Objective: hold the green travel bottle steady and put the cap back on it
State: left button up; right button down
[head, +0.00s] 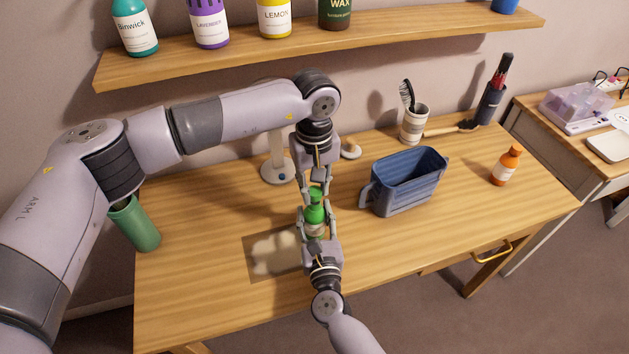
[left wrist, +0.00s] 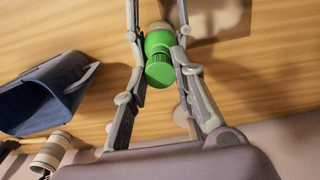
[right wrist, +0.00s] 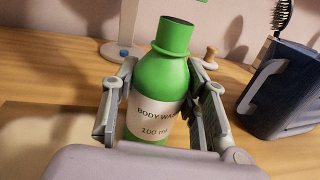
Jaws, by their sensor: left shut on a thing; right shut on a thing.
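The green travel bottle (right wrist: 160,82), with a white body wash label, stands upright above or on the desk. My right gripper (head: 316,222) is shut on its body from the front; one finger shows on each side in the right wrist view. The bottle's neck (right wrist: 174,34) has a dark top and no cap on it. My left gripper (head: 316,188) comes down from above and is shut on the green ridged cap (left wrist: 160,73). The cap is over the bottle; a green sliver, likely the cap, shows above the neck in the right wrist view, apart from it.
A blue caddy (head: 402,182) stands right of the grippers. A white stand (head: 277,170) and a small wooden-topped knob (head: 350,150) are behind. A mat (head: 262,268) lies front left. An orange bottle (head: 506,166) is at right, a green cup (head: 134,222) at left.

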aim_at(314, 214)
pick_arm(q)
jog(key=shift+f, duration=0.1)
jog(key=shift+f, duration=0.8)
jog(key=shift+f, duration=0.6)
jog(key=m, duration=1.3)
jog(key=o, duration=0.7)
